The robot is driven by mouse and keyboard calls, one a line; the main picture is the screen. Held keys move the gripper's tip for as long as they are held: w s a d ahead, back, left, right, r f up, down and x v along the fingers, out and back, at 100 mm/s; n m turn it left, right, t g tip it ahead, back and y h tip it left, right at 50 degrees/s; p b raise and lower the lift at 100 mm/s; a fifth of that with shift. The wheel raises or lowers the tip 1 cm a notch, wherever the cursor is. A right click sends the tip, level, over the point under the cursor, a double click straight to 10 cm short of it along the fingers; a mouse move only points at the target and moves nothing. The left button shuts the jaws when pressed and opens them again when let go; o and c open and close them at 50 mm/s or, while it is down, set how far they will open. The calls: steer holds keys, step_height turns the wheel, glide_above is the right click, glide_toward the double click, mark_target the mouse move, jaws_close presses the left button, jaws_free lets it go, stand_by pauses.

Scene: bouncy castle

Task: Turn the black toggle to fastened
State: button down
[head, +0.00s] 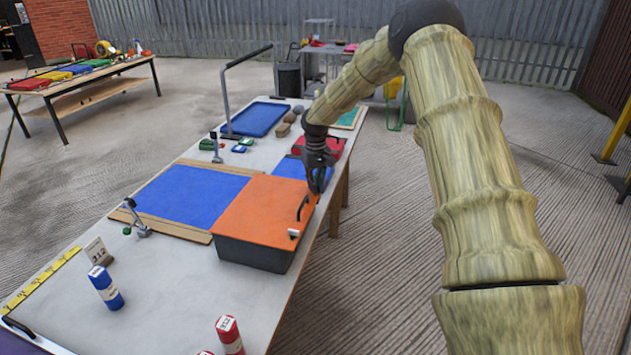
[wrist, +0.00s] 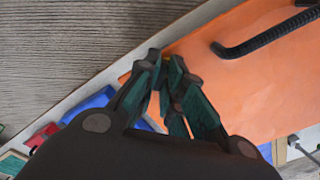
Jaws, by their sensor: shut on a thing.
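My gripper (head: 317,188) is at the far right corner of the orange-lidded box (head: 262,212), low against the lid's edge. In the wrist view its fingers (wrist: 166,64) are drawn close together over the edge of the orange lid (wrist: 255,85). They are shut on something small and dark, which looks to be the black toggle. The fingers hide most of it, so its exact angle cannot be told. A black handle (head: 302,208) stands on the lid, apart from the fingers. A small white piece (head: 293,233) sits at the lid's near right corner.
Blue panels (head: 190,195) lie left of the box, with a toggle clamp (head: 136,218) beside them. A red case (head: 318,147) lies beyond my gripper. A blue bottle (head: 105,287) and a red bottle (head: 229,335) stand near.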

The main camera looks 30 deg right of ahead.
steer(key=n+p, duration=0.1)
steer(key=n, duration=0.3)
steer(key=shift+d+r+n, duration=0.1)
steer(key=shift+r+n, duration=0.05)
steer(key=shift+n, duration=0.15)
steer(key=shift+n+p, duration=0.7)
steer(key=shift+n, duration=1.8)
steer(key=c, duration=1.5)
jaws_free()
steer(key=shift+c, duration=0.2)
step_height(320, 180, up, 12)
